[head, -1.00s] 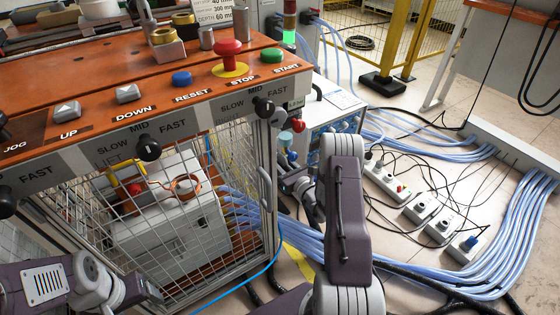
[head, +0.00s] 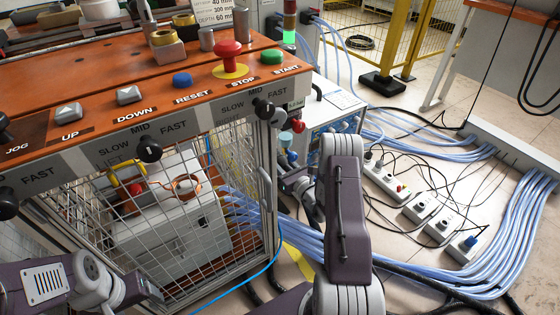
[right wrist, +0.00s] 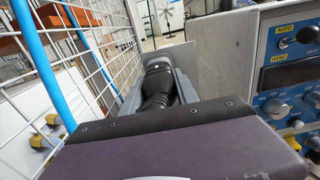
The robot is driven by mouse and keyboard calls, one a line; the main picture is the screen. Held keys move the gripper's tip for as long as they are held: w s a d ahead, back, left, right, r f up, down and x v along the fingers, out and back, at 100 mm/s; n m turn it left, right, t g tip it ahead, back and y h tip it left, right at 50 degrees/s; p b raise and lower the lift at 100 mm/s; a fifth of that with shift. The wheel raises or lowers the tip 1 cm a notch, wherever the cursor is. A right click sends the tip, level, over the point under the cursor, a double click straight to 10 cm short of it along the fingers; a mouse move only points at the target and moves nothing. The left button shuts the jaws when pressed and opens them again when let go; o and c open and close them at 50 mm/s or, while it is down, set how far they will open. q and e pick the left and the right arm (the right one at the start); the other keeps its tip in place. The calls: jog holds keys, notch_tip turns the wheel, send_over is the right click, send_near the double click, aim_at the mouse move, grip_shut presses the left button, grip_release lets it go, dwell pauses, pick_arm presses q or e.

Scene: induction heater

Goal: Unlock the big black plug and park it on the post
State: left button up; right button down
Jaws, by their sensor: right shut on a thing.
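The big black plug (right wrist: 157,78), with a ribbed sleeve at its near end, lies between the two grey fingers of my right gripper (right wrist: 157,85) in the right wrist view. The gripper is shut on it. The plug's far end and its lock are hard to make out. In the head view my right gripper is beside the heater cabinet, largely hidden behind my own arm, and the plug cannot be made out. My left gripper (head: 142,290) is low at the left, in front of the wire cage; its fingers cannot be made out. I cannot identify the post.
A wire mesh cage (head: 190,230) stands left of my right gripper, with a blue hose (right wrist: 40,60) along it. A control cabinet (right wrist: 292,75) with knobs is close on the right. An orange button console (head: 130,90) overhangs the cage. Blue cables and power strips (head: 408,205) cover the right floor.

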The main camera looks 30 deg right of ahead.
aim_at(286, 166)
jog(key=shift+w, duration=0.6)
jog(key=c, duration=0.9)
grip_release()
jog(key=shift+o, duration=0.2)
jog(key=shift+s+r, duration=0.1)
jog(key=shift+s, duration=0.25)
jog(key=s+p, duration=0.1)
jog(key=s, duration=0.1)
jog(key=s+p, duration=0.2)
jog(key=s, duration=0.1)
jog(key=s+p, duration=0.1)
jog(key=s, duration=0.1)
jog(key=shift+s+d+p, duration=0.3)
jog(key=shift+s+d, duration=0.05)
jog(key=shift+s, duration=0.3)
